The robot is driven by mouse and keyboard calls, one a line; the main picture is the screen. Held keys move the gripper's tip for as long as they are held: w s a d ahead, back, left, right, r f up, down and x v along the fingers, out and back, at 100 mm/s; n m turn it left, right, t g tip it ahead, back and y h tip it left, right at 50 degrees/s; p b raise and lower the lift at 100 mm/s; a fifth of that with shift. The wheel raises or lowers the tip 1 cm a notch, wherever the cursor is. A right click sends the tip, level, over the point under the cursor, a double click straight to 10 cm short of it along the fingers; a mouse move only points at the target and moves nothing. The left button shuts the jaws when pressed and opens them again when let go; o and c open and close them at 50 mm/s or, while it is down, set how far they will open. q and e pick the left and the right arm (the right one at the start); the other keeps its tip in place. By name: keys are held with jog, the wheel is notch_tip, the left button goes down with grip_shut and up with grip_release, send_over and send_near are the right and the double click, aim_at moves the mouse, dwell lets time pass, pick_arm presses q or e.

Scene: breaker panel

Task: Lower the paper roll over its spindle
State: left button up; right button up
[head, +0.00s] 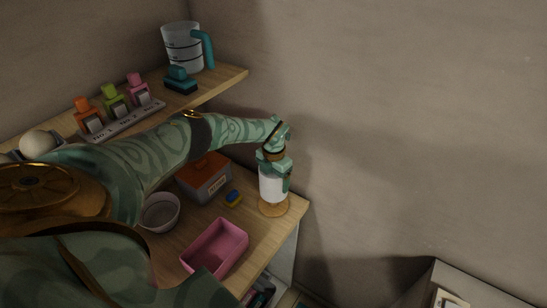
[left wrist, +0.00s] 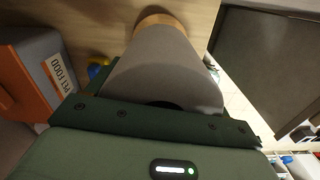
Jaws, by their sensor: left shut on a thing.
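The white paper roll (head: 271,184) stands upright near the right end of the lower shelf. My left gripper (head: 274,163) is shut on its upper part. The round wooden spindle base (head: 274,208) is directly under the roll. In the left wrist view the roll (left wrist: 165,65) looks grey, with a dark opening at its near end, and the base (left wrist: 160,20) shows past its far end. No spindle rod shows; I cannot tell whether the roll is around it or touches the base. My right gripper is not in view.
A grey pet food box with an orange lid (head: 204,178), a small blue and yellow item (head: 233,198), a white bowl (head: 160,212) and a pink bin (head: 216,247) share the shelf. The shelf edge is close right.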

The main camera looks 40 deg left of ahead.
pick_arm(q)
jog(key=shift+r+p, duration=3.85)
jog(key=shift+r, duration=0.45)
jog(key=shift+a, duration=0.1)
jog(key=shift+f+b, duration=4.95)
jog(key=shift+f, duration=0.85)
